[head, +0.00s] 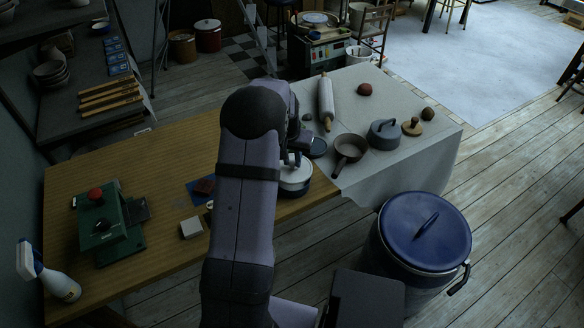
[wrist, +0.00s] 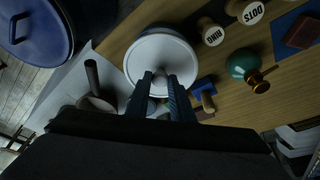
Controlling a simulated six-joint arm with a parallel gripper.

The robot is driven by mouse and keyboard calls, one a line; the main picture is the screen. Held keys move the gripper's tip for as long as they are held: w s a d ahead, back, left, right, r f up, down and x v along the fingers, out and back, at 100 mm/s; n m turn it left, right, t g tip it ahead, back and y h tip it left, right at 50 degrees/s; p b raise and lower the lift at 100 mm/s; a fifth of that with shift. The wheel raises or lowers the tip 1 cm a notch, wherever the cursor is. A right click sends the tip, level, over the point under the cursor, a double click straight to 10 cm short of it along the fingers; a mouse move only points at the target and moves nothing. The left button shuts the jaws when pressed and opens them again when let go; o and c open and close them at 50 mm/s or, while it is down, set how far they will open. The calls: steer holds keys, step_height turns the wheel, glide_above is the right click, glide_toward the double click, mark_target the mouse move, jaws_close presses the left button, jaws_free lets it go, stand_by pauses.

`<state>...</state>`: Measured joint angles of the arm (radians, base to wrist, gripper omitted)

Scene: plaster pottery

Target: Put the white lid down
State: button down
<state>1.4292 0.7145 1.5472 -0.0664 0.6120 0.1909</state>
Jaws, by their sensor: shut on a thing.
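The white lid (wrist: 160,50) is a round, pale disc in the wrist view. My gripper (wrist: 160,84) is shut on the lid's small knob near its lower edge in that view. The lid looks level and over the pot's mouth. I cannot tell whether it touches the rim or is slightly above it. My fingertips are mostly hidden by my arm in the head view.
Round stamps (wrist: 212,34) and a green-topped tool (wrist: 244,66) stand close to the lid. A large blue-lidded bin (head: 424,230) stands in front.

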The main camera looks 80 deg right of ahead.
mark_target(292, 163)
step_height(292, 163, up, 6)
steer(key=shift+r+b, duration=0.1)
steer(key=shift+b, duration=0.35)
steer(key=w+a+f+n+t+b, duration=0.1)
steer(key=w+a+n, duration=0.35)
steer(key=w, duration=0.75)
steer(key=w+a+f+n+y+b, duration=0.1)
steer(key=w+a+f+n, duration=0.1)
steer(key=w+a, duration=0.75)
steer(key=w+a+f+n+t+b, duration=0.1)
steer(key=w+a+n, duration=0.3)
steer(key=w, duration=0.9)
steer(key=shift+m, duration=0.75)
steer(key=shift+w+a+f+p, duration=0.15)
steer(key=shift+f+p, duration=0.4)
steer(key=shift+f, duration=1.9)
steer(key=shift+s+a+f+p, duration=0.15)
steer(key=shift+f+p, duration=0.35)
steer(key=shift+f, duration=1.95)
steer(key=shift+w, duration=0.1)
steer(key=shift+f, duration=0.2)
steer(key=c, duration=1.6)
jaws_free()
steer(key=shift+o, duration=0.2)
